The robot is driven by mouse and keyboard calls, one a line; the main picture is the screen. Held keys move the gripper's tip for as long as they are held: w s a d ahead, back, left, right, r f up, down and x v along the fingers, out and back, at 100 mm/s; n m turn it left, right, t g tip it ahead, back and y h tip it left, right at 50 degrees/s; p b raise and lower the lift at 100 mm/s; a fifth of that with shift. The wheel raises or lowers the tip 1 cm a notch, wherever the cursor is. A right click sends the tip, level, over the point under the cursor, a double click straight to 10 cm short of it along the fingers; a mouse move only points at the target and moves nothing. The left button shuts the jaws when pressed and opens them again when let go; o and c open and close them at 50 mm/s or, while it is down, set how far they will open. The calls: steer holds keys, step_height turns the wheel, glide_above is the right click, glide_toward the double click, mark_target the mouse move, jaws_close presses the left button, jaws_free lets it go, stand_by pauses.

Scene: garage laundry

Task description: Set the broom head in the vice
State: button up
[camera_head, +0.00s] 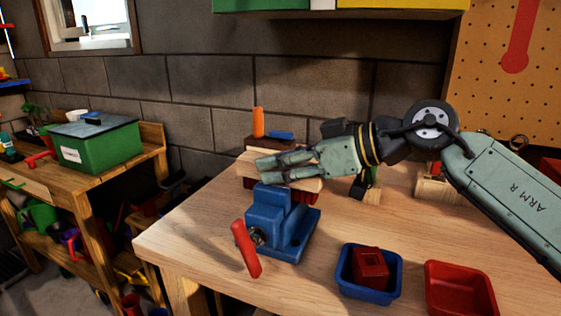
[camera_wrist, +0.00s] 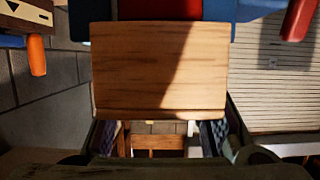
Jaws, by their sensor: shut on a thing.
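The broom head (camera_head: 247,168) is a light wooden block with dark red bristles below. It lies level between the fingers of my gripper (camera_head: 272,168), which is shut on it. In the wrist view the wooden block (camera_wrist: 158,65) fills the middle. The blue vice (camera_head: 268,213) with its red handle (camera_head: 245,248) stands upright on the workbench. In the head view the broom head appears just above and behind the vice jaws. My fingers hide part of the block. I cannot tell whether block and vice touch.
A blue bin (camera_head: 368,285) holding a red block and a red bin (camera_head: 460,290) are at the workbench's (camera_head: 190,240) front right. A dark block with an orange handle (camera_head: 258,122) stands behind my gripper. A green box (camera_head: 95,147) sits on the left bench.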

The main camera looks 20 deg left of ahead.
steer(key=shift+s+f, duration=0.15)
steer(key=shift+f, duration=0.6)
steer(key=o, duration=1.4)
steer(key=shift+a, duration=0.1)
steer(key=r+v, duration=0.1)
steer(key=v, duration=1.1)
steer(key=shift+w+r, duration=0.2)
steer(key=shift+a, duration=0.1)
